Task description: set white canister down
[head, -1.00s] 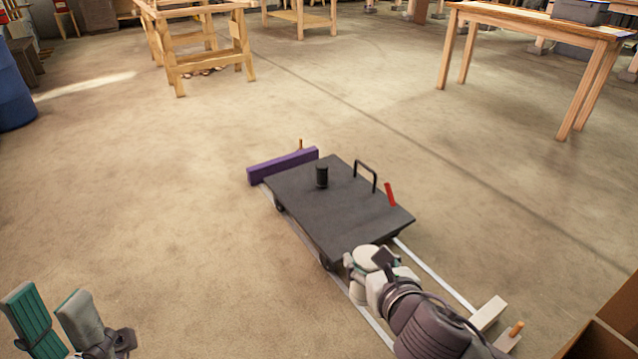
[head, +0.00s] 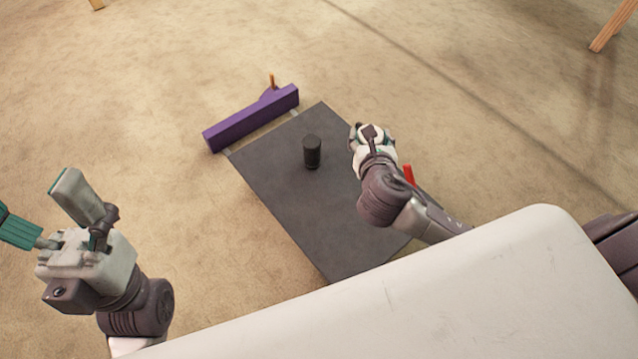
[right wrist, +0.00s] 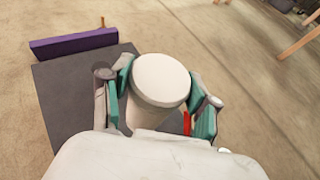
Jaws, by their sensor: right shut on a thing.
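The white canister (right wrist: 160,82) is upright between the fingers of my right gripper (right wrist: 160,95) in the right wrist view. The gripper is shut on its sides. In the head view my right gripper (head: 374,142) is over the right part of the dark cart deck (head: 300,220), and it mostly hides the canister (head: 372,130). I cannot tell whether the canister's base touches the deck. My left gripper (head: 52,215) is open and empty at the left, over bare floor.
A black cylinder (head: 312,152) stands on the deck, left of my right gripper. A red lever (head: 409,174) is at the deck's right edge. A purple bar (head: 252,118) lies across the rails at the far end.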

